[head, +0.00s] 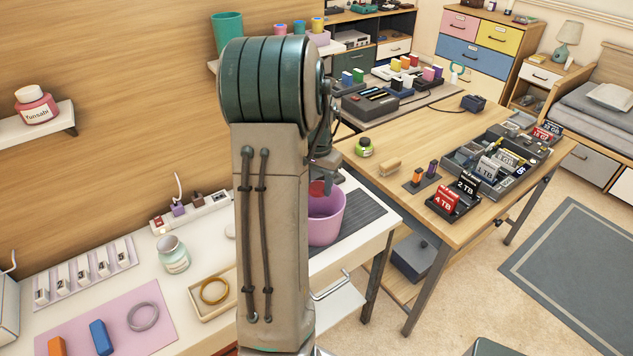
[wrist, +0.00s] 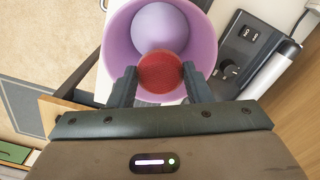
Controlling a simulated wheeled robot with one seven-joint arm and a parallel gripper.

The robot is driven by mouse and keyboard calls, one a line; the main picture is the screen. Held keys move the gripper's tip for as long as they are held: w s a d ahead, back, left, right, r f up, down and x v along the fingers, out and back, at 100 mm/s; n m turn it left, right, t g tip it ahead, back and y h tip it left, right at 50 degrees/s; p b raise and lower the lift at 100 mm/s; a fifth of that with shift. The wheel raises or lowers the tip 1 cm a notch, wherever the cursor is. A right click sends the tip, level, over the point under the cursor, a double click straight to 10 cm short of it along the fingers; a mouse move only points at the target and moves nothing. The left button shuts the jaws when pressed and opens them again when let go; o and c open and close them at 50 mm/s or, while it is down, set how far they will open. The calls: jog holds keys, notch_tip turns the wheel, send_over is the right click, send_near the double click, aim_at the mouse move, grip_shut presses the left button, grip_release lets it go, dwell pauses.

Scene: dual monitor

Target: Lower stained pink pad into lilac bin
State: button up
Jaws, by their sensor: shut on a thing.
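My gripper (wrist: 160,85) is shut on a round, dark red-pink pad (wrist: 160,74), held between its two fingertips in the wrist view. The lilac bin (wrist: 118,42) is below and beyond the pad. A pale lilac round shape (wrist: 160,27) shows inside the bin; I cannot tell if it is the bin's floor or a separate thing. In the head view the lilac bin (head: 326,222) stands on the white desk, partly hidden behind my arm. A bit of the red pad (head: 318,188) shows at the bin's mouth, under my gripper.
A dark ribbed mat (head: 362,214) lies right of the bin. A power strip (head: 192,208), a glass jar (head: 173,254) and a tray with a ring (head: 205,292) are to the left. A wooden desk (head: 400,225) with drives stands to the right.

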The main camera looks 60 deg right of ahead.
jog(key=shift+f+b, duration=3.2)
jog(key=shift+f, duration=1.5)
jog(key=shift+f+b, duration=1.75)
jog(key=shift+f, duration=0.75)
jog(key=o, duration=1)
notch_tip(320, 180, up, 14)
jog(key=shift+f+p, duration=0.1)
jog(key=shift+p, duration=0.6)
